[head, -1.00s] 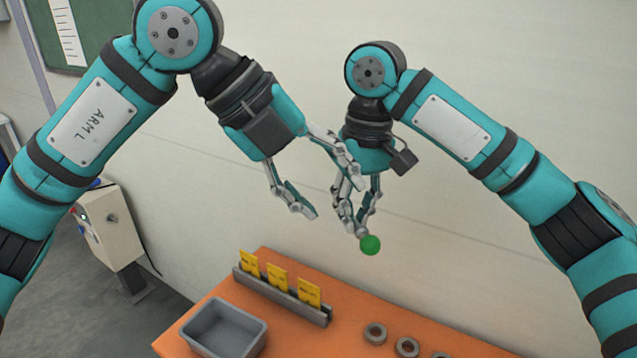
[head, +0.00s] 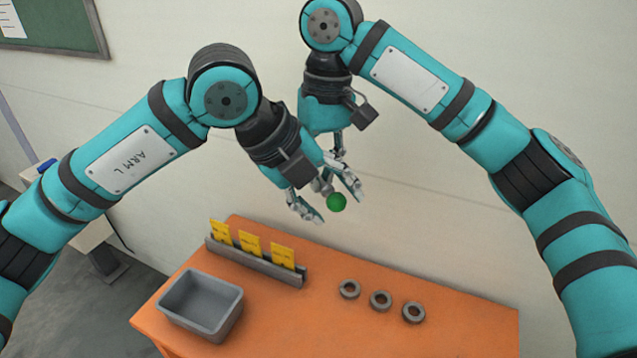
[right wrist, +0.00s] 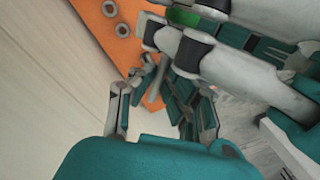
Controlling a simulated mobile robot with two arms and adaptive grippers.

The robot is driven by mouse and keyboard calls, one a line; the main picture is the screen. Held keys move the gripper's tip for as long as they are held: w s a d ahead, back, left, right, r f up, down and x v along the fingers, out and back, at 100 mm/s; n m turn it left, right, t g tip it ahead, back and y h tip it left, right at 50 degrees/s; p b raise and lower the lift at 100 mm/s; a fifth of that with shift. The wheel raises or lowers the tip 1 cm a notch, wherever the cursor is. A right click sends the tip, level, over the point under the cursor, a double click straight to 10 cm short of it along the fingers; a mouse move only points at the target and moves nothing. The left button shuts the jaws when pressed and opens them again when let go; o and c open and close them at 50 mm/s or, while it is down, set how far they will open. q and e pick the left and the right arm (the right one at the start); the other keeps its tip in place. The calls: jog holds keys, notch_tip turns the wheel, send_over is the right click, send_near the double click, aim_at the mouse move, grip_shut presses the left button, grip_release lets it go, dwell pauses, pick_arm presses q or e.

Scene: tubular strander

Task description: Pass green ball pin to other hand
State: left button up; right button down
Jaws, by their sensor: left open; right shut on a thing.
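The green ball pin shows in the head view as a green ball (head: 336,202); its shaft is mostly hidden there. My right gripper (head: 328,182) is shut on the pin, its fingers partly covered by the left hand. In the right wrist view a grey shaft (right wrist: 157,84) lies between the right fingers, and part of the green ball (right wrist: 183,17) shows at the top, behind the left gripper's links. My left gripper (head: 338,206) is open, with its fingers on either side of the ball in the head view. Whether it touches the pin cannot be told.
Below, an orange table (head: 330,330) carries a grey bin (head: 170,318), a grey rack (head: 293,276) with three yellow cards (head: 250,243), and three grey rings (head: 381,300). The hands are in the air above it, in front of a pale wall.

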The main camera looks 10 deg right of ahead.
pick_arm(q)
jog(key=shift+f, duration=0.1)
grip_shut()
pick_arm(e)
jog(key=c, duration=1.3)
grip_release()
jog(key=shift+r, duration=0.1)
